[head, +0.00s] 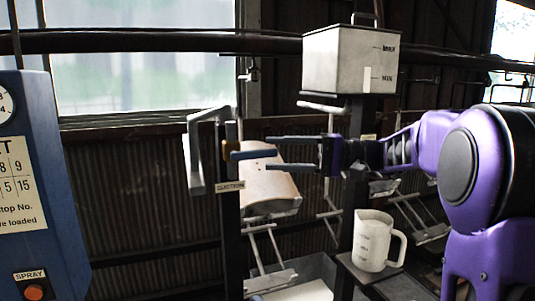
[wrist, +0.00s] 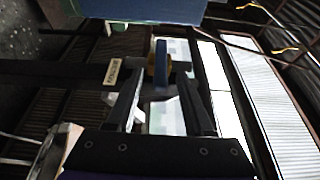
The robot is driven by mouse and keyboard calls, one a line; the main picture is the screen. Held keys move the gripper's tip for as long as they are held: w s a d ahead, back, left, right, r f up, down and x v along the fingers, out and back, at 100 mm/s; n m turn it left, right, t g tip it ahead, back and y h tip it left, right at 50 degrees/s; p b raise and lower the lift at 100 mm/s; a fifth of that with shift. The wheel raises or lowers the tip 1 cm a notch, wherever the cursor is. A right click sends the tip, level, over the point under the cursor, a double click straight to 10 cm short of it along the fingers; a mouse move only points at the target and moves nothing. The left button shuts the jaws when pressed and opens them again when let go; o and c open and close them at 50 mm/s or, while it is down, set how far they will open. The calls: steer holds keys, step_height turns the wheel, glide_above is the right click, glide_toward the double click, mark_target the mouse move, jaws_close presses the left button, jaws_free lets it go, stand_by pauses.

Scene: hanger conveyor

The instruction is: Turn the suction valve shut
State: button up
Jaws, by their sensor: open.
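The suction valve has a blue lever handle (head: 254,154) on a brass-coloured body (head: 230,146), on a dark post above a SUCTION label (head: 229,187). The lever points right, roughly level, toward my gripper (head: 256,153). My gripper is open, its two fingers reaching left, one above and one below the lever in the head view. In the wrist view the blue lever (wrist: 161,60) and brass body (wrist: 161,84) show between the fingertips of my gripper (wrist: 160,74). The fingers are not closed on the lever; I cannot tell whether either touches it.
A tank with MAX and MIN marks (head: 350,58) stands above right. A white measuring jug (head: 372,240) stands on a small shelf. A blue panel with a SPRAY button (head: 34,291) is at left. Hanger frames and a pale curved part (head: 262,180) lie behind the valve.

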steer(key=s+d, duration=0.1)
steer(key=d, duration=1.3)
steer(key=shift+d+f+p, duration=0.15)
steer(key=shift+d+p, duration=0.15)
steer(key=shift+a, duration=0.1)
